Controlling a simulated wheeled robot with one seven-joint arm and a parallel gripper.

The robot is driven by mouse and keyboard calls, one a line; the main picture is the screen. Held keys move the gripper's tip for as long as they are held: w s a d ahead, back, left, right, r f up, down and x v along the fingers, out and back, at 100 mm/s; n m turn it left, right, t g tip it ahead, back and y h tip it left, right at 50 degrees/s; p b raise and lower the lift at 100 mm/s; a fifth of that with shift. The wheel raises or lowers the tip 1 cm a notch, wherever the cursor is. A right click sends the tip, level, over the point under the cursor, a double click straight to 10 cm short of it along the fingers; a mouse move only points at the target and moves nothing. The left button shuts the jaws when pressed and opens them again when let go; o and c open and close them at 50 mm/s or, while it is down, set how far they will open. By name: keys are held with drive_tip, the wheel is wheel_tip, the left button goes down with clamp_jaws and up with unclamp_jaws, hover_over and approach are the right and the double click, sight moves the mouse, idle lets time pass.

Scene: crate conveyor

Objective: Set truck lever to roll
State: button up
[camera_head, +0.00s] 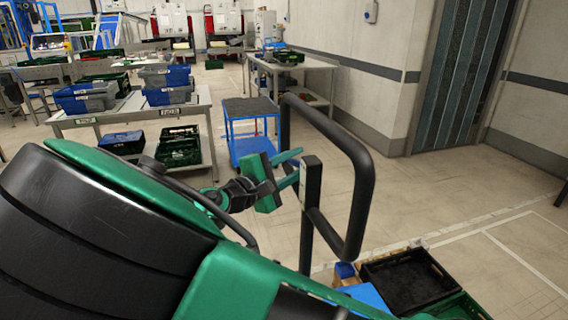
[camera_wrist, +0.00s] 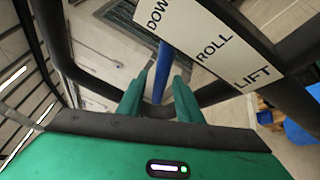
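The truck's black loop handle (camera_head: 362,185) stands upright in front of me in the head view. Its white label plate (camera_wrist: 205,40) reads DOW (cut off), ROLL and LIFT in the wrist view. The blue lever (camera_wrist: 163,62) shows below the plate's edge, between the DOW and ROLL words. My green gripper (camera_head: 299,165) is at the left of the handle's post. In the wrist view my gripper (camera_wrist: 162,78) is open, its two fingers apart with the lever seen in the gap near the tips. I cannot tell whether either finger touches the lever.
A blue cart (camera_head: 250,125) stands beyond my gripper. A table (camera_head: 130,110) with blue and grey crates is at the left. The floor at the right is clear.

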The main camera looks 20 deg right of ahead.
clamp_jaws()
drive_tip(key=shift+w+r+m+h, duration=0.2)
drive_tip(key=shift+r+m+h, duration=0.3)
drive_tip(key=shift+r+m, duration=0.4)
drive_tip(key=shift+r+m+h, duration=0.5)
drive_tip(key=shift+r+m, duration=0.1)
drive_tip(key=shift+m, duration=0.4)
unclamp_jaws()
